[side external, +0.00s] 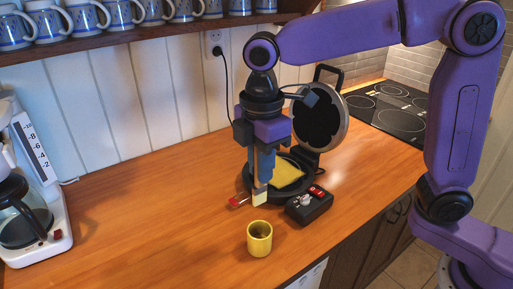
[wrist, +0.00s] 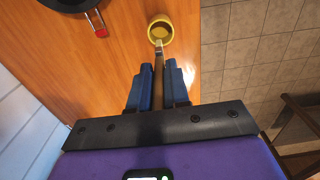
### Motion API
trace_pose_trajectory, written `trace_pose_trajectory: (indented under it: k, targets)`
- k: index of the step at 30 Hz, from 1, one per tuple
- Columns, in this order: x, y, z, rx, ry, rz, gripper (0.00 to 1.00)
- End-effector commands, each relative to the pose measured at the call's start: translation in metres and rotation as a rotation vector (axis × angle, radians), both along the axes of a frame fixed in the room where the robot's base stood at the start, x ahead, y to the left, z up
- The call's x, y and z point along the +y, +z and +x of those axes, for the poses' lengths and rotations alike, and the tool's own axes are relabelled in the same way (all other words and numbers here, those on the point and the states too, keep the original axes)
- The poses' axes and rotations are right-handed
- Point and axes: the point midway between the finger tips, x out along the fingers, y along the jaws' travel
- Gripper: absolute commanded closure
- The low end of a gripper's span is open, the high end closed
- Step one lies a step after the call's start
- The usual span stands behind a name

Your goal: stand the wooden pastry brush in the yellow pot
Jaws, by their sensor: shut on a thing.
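The wooden pastry brush (side external: 260,198) hangs upright in my gripper (side external: 262,178), pale bristle end down. In the wrist view my gripper (wrist: 158,68) has its two blue fingers on either side of the brush's brown handle (wrist: 158,85). The yellow pot (side external: 259,238) stands upright on the wooden counter, below and in front of the brush in the side view. The pot's opening (wrist: 160,31) shows in the wrist view, where the brush tip overlaps its near rim. The brush tip is above the pot's height in the side view, apart from it. The pot looks empty.
An open black waffle maker (side external: 322,120) with a yellow slab (side external: 286,174) on its plate stands behind my gripper. Its red-tipped handle (side external: 239,201) and a black control box (side external: 310,205) are close by. A coffee maker (side external: 30,215) is at left. The left counter is clear.

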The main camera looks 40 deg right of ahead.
Motion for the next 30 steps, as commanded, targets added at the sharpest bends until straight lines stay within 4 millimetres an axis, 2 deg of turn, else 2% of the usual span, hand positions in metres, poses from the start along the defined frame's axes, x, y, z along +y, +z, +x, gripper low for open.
trace_pose_trajectory:
  k: [8, 30]
  targets:
    - [0.000, -0.012, -0.001, 0.001, 0.010, -0.001, 1.00]
    - [0.000, -0.063, -0.002, 0.002, 0.007, -0.002, 1.00]
